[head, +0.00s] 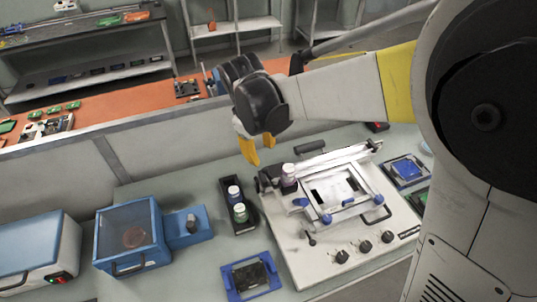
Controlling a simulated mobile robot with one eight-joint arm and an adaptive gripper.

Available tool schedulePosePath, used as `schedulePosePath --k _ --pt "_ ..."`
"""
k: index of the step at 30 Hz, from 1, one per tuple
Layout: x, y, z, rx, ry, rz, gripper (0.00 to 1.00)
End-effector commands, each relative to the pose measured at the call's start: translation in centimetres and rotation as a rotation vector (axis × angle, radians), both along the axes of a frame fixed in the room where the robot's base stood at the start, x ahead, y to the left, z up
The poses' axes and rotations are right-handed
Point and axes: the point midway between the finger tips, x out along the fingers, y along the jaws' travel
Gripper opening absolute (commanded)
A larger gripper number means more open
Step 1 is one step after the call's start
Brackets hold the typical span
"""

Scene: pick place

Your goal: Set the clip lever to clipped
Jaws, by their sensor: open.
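A white stencil-printer-like machine (310,262) stands on the grey-green bench, with a raised light frame (340,190) on top. Blue clip-like parts sit on the frame, one at its left side (300,202) and one at its front corner (325,219). A small dark lever (308,238) stands up from the machine's left front. I cannot tell which part is the clip lever or its setting. My gripper (258,150) hangs with yellow fingers pointing down, behind and left of the machine. It is open, with nothing seen between the fingers, and apart from the frame.
A jar (288,179) stands by the frame's left end. A black tray (254,219) with two bottles is left of the machine. A low partition (60,188) runs behind the bench.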

Motion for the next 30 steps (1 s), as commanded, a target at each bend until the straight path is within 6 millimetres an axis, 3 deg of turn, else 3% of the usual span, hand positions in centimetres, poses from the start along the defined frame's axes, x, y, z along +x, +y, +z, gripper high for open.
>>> schedulePosePath --k 9,15,27,30 --pt "1.0 -0.7 -6.4 0.004 -0.002 -0.002 0.41" --pt "1.4 -1.0 -9.0 0.005 -0.003 -0.003 0.41" --pt "1.6 -1.1 -9.7 0.005 -0.003 -0.002 0.41" --pt "1.6 -1.1 -9.7 0.005 -0.003 -0.002 0.12"
